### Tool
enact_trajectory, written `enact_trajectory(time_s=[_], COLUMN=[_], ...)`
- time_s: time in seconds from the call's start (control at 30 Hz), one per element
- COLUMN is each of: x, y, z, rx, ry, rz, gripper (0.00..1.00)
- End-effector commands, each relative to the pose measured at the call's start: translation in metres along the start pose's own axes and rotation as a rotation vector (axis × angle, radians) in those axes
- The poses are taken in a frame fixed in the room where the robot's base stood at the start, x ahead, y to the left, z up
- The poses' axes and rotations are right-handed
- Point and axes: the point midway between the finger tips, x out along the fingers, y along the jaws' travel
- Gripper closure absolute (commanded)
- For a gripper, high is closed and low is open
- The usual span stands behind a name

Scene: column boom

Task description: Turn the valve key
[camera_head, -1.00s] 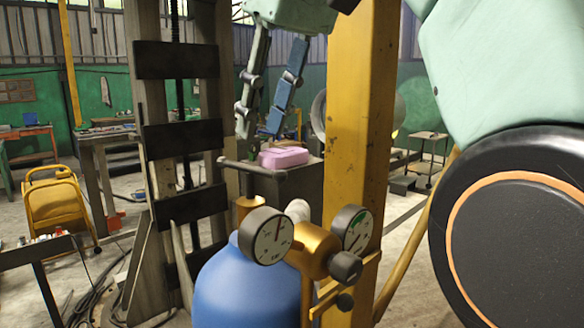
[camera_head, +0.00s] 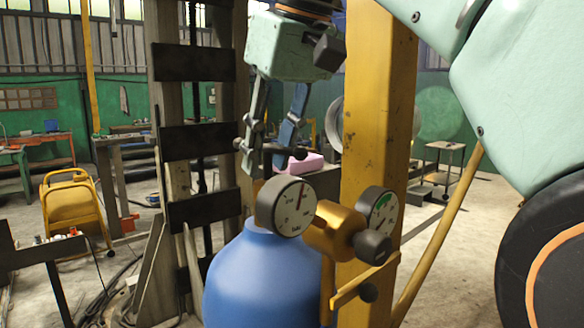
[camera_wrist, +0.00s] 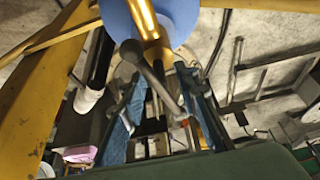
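The valve key is a dark T-shaped bar (camera_head: 298,153) on a brass stem above the blue gas cylinder (camera_head: 262,280). My gripper (camera_head: 264,160) points down over the key, with its fingers apart and their tips at about the bar's height. In the wrist view the grey bar (camera_wrist: 156,82) runs slantwise between the two open fingers (camera_wrist: 158,75), its rounded end towards the cylinder top (camera_wrist: 182,14). I cannot tell whether a finger touches the bar. The gauge and gripper partly hide the stem in the head view.
A brass regulator (camera_head: 338,236) with two round gauges (camera_head: 287,206) stands right beside the key. A yellow post (camera_head: 376,110) rises close behind it, and a dark column (camera_head: 197,140) stands to the left. A pink object (camera_head: 308,163) lies behind the gripper.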

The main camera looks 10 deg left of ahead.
Motion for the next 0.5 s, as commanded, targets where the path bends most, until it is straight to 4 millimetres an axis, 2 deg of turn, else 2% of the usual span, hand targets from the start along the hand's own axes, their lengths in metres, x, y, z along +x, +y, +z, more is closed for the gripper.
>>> enact_trajectory(time_s=[0.37, 0.5], x=[0.0054, 0.0054], y=[-0.0001, 0.0000], z=[-0.0001, -0.0001], rx=[0.000, 0.000], ry=[0.000, 0.000], rz=[0.000, 0.000], gripper=[0.73, 0.88])
